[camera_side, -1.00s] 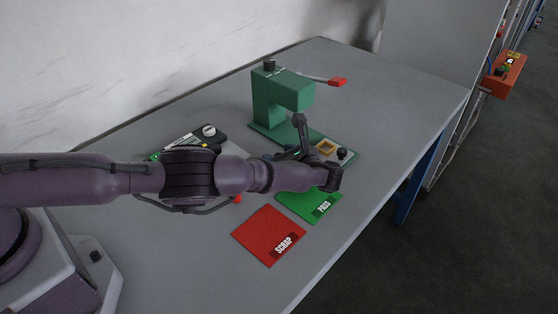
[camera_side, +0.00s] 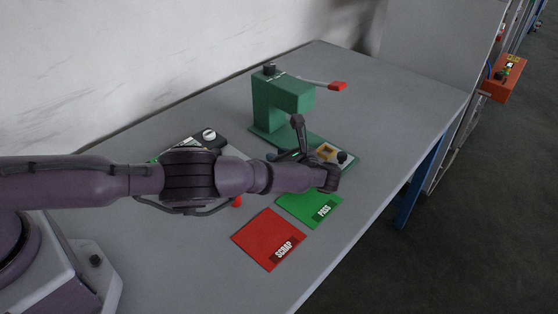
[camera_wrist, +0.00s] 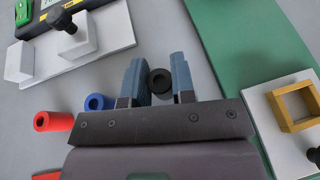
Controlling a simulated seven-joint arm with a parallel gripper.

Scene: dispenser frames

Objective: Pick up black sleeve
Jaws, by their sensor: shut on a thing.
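The black sleeve (camera_wrist: 160,80) shows end-on in the wrist view, between the two blue-grey fingers of my gripper (camera_wrist: 158,82). The fingers are shut on it; the fingers hide part of its sides. Whether it touches the table cannot be told. In the side view my arm covers the sleeve, and only part of my gripper (camera_side: 285,155) shows beside the green press.
A blue sleeve (camera_wrist: 99,102) and a red sleeve (camera_wrist: 53,121) lie left of my gripper. The green press (camera_side: 280,105) and its yellow square nest (camera_wrist: 293,106) stand close by. A knobbed white fixture (camera_wrist: 118,30) is upper left. Green PASS (camera_side: 300,207) and red SCRAP (camera_side: 262,238) mats look empty.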

